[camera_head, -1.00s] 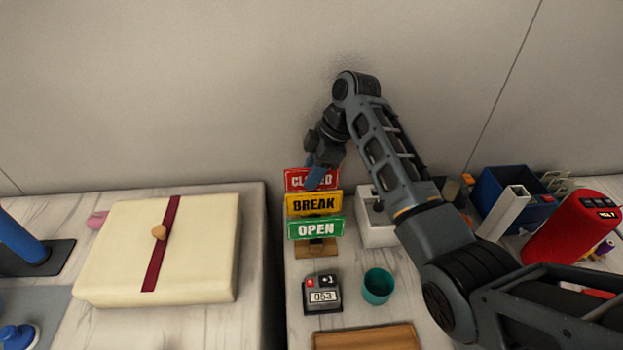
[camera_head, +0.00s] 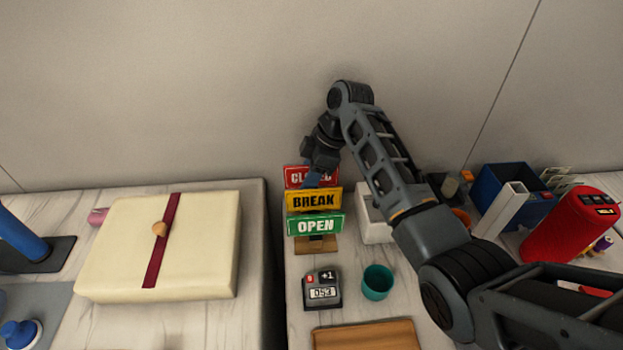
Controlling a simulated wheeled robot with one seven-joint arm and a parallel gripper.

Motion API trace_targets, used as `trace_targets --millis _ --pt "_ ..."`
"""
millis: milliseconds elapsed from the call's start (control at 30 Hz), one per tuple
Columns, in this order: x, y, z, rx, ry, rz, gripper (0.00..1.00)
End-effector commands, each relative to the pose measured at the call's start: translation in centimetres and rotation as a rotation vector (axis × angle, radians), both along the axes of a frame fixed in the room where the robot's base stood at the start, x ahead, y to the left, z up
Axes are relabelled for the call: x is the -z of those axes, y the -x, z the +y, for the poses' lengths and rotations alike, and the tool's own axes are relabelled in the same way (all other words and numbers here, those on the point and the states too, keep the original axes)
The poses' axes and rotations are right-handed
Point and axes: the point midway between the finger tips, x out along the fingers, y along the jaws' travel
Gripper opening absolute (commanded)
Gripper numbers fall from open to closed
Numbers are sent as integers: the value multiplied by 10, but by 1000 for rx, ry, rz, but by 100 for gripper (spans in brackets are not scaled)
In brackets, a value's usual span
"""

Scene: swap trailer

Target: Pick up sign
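The sign is a stack of three plates on a wooden base (camera_head: 316,244): a red CLOSED plate (camera_head: 296,178) at the back, a yellow BREAK plate (camera_head: 314,201) in the middle and a green OPEN plate (camera_head: 316,226) in front. It stands upright on the right counter. My gripper (camera_head: 314,180) reaches down from behind and above at the red and yellow plates. Its blue fingers cover part of the red plate, and their tips are hidden behind the yellow plate. I cannot tell whether they touch or hold a plate.
A counter device (camera_head: 322,291), a teal cup (camera_head: 377,282) and a wooden board (camera_head: 366,336) stand in front of the sign. A white box (camera_head: 374,222) is close on its right. A gap separates the left counter with a cream box (camera_head: 200,250). The wall is close behind.

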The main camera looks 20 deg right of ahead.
Motion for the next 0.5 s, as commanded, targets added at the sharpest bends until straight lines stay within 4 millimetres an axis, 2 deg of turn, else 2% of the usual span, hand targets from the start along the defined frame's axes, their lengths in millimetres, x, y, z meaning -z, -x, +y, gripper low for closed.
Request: trace_targets --millis 233,500 --pt "0 0 0 0 0 0 36" --pt "0 0 0 0 0 0 11"
